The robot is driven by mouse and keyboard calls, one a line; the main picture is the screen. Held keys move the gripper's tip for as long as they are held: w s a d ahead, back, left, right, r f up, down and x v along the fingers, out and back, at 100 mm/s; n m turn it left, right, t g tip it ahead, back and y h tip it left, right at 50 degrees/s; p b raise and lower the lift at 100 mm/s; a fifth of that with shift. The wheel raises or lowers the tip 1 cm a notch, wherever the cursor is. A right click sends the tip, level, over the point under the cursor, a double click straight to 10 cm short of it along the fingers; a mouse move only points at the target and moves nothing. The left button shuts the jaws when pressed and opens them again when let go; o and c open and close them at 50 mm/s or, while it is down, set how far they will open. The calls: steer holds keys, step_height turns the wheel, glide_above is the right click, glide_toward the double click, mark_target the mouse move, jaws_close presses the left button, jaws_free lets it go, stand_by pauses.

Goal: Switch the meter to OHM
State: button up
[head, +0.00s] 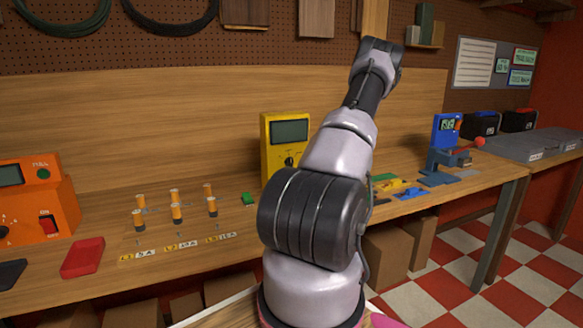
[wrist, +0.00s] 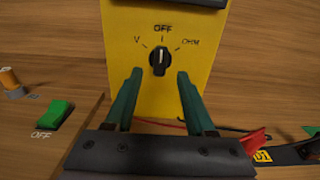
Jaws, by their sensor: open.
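The yellow meter (head: 270,130) stands upright at the back of the bench, with a dark grey screen in its upper part. The wrist view shows the lower part of the meter (wrist: 205,50) close up. Its black dial (wrist: 159,61) has the labels V, OFF and OHM around it, and its white mark points up at OFF. My gripper (wrist: 160,75) is open, with one green finger on each side below the dial. The fingers look apart from the dial; the exact gap to the meter's face is hard to tell. In the head view my arm hides the gripper.
A green switch (wrist: 56,116) labelled OFF is left of the meter. Several orange-topped posts (head: 175,205) stand further left, near an orange instrument (head: 38,200) and a red block (head: 82,257). Red and black leads (wrist: 235,128) lie right of the meter. A blue device (head: 446,135) stands far right.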

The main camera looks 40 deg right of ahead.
mark_target(291, 164)
steer(key=shift+x, duration=2.05)
jaws_close()
steer(key=m, duration=0.5)
steer(key=shift+m, duration=0.3)
steer(key=m, duration=0.5)
steer(key=shift+m, duration=0.3)
